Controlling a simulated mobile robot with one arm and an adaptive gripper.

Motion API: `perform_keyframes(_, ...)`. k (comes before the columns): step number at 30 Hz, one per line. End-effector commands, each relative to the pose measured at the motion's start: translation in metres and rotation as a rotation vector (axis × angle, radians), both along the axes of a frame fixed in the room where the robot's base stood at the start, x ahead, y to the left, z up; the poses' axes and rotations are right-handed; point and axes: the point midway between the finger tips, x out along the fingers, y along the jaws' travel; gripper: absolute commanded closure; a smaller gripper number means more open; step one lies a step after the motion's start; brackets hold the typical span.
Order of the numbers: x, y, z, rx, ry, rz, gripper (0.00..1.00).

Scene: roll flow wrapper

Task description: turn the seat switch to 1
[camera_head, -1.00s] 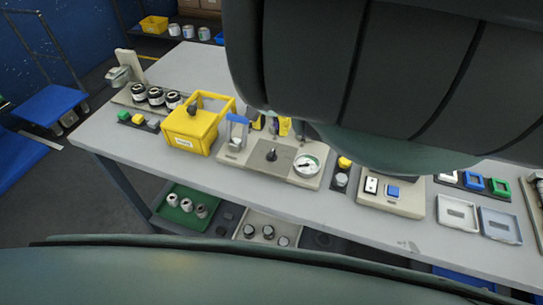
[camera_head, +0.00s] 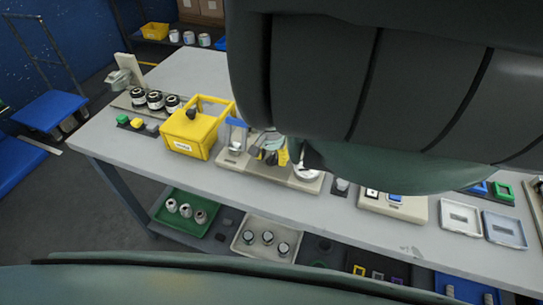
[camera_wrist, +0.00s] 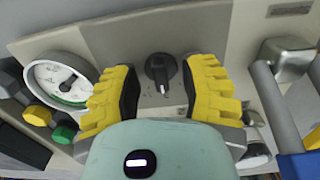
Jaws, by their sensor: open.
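The seat switch is a black rotary knob (camera_wrist: 159,72) on a beige panel (camera_wrist: 220,20), with a light pointer mark on the knob toward the bottom of the wrist view. Its position marks are too small to read. My gripper (camera_wrist: 163,68) is open, with one yellow-padded finger on each side of the knob and a gap on both sides. In the head view my gripper (camera_head: 271,154) is over the middle of the panel (camera_head: 228,162) and hides the knob.
A round gauge (camera_wrist: 60,83) sits beside the knob. A switch block (camera_head: 405,208) and trays (camera_head: 460,217) lie to the right. The bench's front strip is clear.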

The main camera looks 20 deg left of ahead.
Motion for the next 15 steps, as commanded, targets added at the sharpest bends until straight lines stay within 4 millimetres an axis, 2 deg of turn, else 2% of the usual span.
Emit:
perform_keyframes(10,0.0006,0.0000,-0.0013,0.000,-0.002,0.001,0.58)
perform_keyframes(11,0.0005,0.0000,-0.0013,0.000,-0.002,0.000,0.54)
perform_keyframes(15,0.0005,0.0000,-0.0014,0.000,-0.002,0.000,0.69)
